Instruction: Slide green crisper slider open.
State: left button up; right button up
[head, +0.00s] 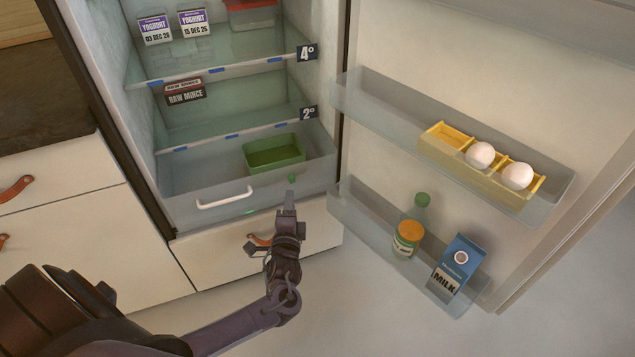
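The crisper drawer (180,187) is a clear grey bin with a white handle (224,199) at the bottom of the open fridge. A small green knob (292,179), which looks like the slider, is on the right part of its front. A small green mark (249,212) shows lower on the front, near the handle. My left gripper (287,200) points up at the drawer front, just below the green knob. A small gap seems to separate them in the picture; contact in depth cannot be judged. Its fingers look narrow from this angle. My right gripper is out of view.
A green tray (262,160) sits inside the crisper. Glass shelves above hold yoghurts (154,29) and raw mince (185,91). A white drawer with leather pull (259,240) is below.

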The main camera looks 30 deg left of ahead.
aim_at(292, 182)
pick_arm(q)
jog(key=b+x, duration=0.1)
jog(key=x, duration=0.6)
jog(key=shift+w+a+b, duration=0.25)
jog(key=shift+b, duration=0.1)
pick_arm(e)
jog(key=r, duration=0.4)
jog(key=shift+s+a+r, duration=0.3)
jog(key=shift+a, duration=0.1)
pick_arm(q)
jog(key=shift+c, duration=0.4)
grip_shut()
